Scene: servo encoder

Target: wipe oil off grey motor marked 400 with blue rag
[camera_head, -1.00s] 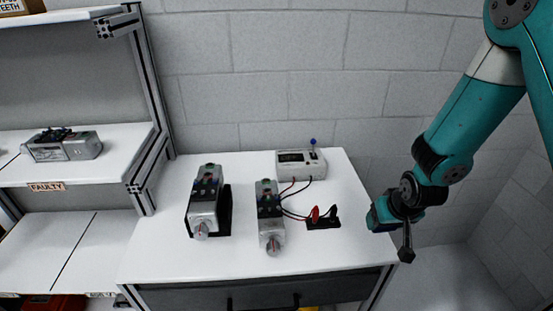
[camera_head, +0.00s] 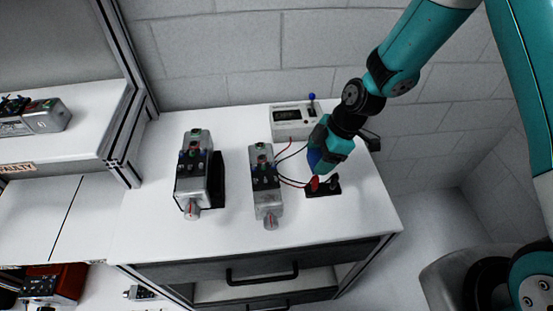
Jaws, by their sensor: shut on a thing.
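Two grey motors stand on the white bench: a left motor (camera_head: 194,172) against a black bracket, and a middle motor (camera_head: 267,199) with wires at its side. A third grey motor (camera_head: 46,117) lies on the shelf at left. I cannot read a 400 mark on any of them. My gripper (camera_head: 319,162) is above the right side of the bench, right of the middle motor and apart from it. It is shut on a small dark blue thing, apparently the blue rag (camera_head: 315,160), mostly hidden by the gripper. Oil cannot be made out.
A cream meter (camera_head: 293,122) with a blue-knobbed lever stands at the back. A black block (camera_head: 323,189) with a red clip (camera_head: 314,184) sits just below my gripper, with leads crossing nearby. The bench front is clear above a handled drawer (camera_head: 262,276).

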